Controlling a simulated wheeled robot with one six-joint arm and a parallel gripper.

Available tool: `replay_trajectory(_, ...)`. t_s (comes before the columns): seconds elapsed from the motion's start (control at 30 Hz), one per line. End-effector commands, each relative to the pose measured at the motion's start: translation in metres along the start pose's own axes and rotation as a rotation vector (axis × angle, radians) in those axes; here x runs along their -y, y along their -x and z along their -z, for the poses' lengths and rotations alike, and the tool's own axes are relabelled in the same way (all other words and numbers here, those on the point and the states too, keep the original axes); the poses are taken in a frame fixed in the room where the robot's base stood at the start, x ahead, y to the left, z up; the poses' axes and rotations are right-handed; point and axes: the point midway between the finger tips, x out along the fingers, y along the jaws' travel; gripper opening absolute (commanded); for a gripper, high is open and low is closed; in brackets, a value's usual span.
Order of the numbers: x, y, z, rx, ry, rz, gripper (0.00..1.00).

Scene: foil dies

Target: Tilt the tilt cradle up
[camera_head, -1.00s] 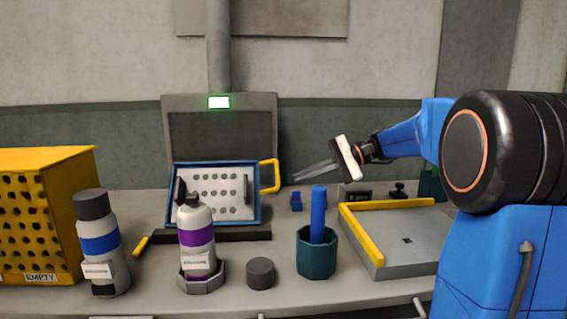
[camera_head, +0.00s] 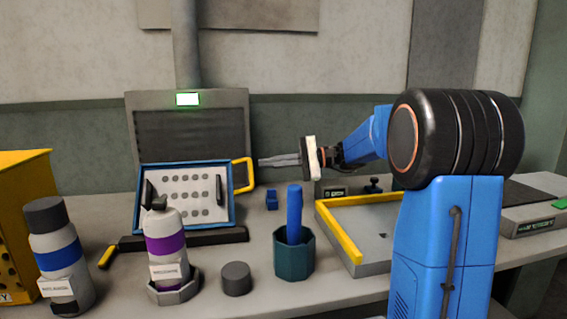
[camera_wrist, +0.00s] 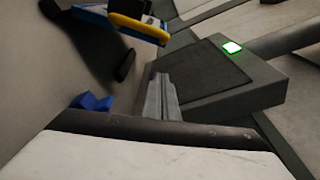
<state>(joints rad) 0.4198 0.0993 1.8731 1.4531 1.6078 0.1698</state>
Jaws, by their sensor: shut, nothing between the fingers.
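The tilt cradle (camera_head: 232,221) has a blue frame around a pale plate with several grey round spots, and it leans back on a dark base. Its yellow handle (camera_head: 251,174) sticks out at the right side; in the wrist view the handle (camera_wrist: 140,28) shows at the top. My gripper (camera_head: 261,162) is shut and empty, with its fingers pointing left just right of the handle in the head view. In the wrist view my gripper's fingers (camera_wrist: 161,88) lie below the handle, with a visible gap. Whether they are level in depth is unclear.
A grey hood panel with a green light (camera_head: 188,99) stands behind the cradle. In front are a purple-banded bottle (camera_head: 165,247), a dark puck (camera_head: 236,279) and a teal cup (camera_head: 293,257). A blue-banded bottle (camera_head: 57,254) is at left, a yellow-edged tray (camera_head: 338,232) at right.

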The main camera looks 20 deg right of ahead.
Motion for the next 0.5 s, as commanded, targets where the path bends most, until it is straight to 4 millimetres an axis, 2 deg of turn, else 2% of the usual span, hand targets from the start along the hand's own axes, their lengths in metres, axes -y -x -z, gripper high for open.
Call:
replay_trajectory(0.13, 0.0, -0.025, -0.001, 0.001, 0.001, -0.001, 0.0)
replay_trajectory(0.3, 0.0, -0.027, -0.025, -0.001, 0.002, 0.0, 0.0)
replay_trajectory(0.5, 0.0, -0.03, -0.037, -0.001, 0.001, 0.0, 0.0)
